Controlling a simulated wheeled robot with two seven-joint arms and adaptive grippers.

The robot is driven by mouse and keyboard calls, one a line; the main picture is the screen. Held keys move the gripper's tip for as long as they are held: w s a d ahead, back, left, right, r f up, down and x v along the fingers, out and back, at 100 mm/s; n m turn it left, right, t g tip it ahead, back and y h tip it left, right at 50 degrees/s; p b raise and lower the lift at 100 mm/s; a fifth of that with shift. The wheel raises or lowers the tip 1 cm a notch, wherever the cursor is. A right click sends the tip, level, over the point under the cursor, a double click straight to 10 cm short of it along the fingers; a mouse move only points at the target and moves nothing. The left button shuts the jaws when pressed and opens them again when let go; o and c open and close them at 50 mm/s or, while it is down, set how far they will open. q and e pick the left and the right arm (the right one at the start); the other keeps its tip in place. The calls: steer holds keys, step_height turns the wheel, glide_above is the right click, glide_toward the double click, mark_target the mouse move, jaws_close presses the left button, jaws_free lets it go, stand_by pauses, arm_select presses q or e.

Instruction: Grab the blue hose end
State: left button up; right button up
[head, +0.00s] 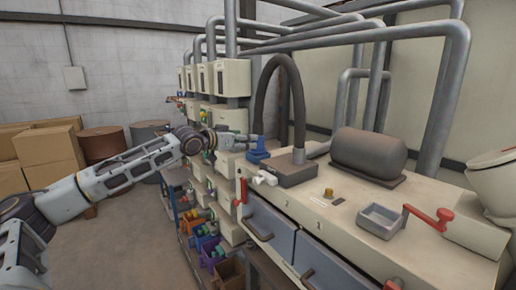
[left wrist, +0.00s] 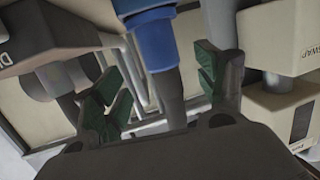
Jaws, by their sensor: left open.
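The blue hose end (head: 257,150) hangs at the left foot of a dark, arched hose (head: 283,68), over the left end of the machine top. In the left wrist view the blue hose end (left wrist: 151,38) shows as a blue collar with a grey tube running on from it. My left gripper (head: 245,141) reaches in from the left at the hose end's height. In the left wrist view its green-padded fingers (left wrist: 160,88) are spread open, one on each side of the grey tube. I cannot tell whether they touch it. My right gripper is not in view.
A dark box (head: 290,172) at the hose's other foot and a dark cylinder (head: 368,152) stand on the machine top. A small grey tray (head: 380,222) and a red-handled crank (head: 428,217) sit nearer. Cream dispensers (head: 228,78) rise behind my gripper. Open floor lies left.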

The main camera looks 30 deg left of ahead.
mark_target(258, 141)
arm_select(q)
steer(key=p+x, duration=0.1)
steer(key=x, duration=0.2)
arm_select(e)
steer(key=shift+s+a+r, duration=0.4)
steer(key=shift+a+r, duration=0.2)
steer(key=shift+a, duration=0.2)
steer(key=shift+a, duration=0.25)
arm_select(q)
steer(key=shift+w, duration=0.1)
steer(key=shift+r+p+x, duration=0.15)
steer(key=shift+p+x, duration=0.3)
steer(key=shift+x, duration=0.25)
steer(key=shift+r+p+x, duration=0.1)
steer(key=shift+p+x, duration=0.3)
steer(key=shift+x, duration=1.4)
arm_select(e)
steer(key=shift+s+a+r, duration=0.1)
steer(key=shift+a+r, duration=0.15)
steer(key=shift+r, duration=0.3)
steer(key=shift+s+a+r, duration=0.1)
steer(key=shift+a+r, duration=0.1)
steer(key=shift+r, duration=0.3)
arm_select(q)
steer(key=shift+f, duration=0.15)
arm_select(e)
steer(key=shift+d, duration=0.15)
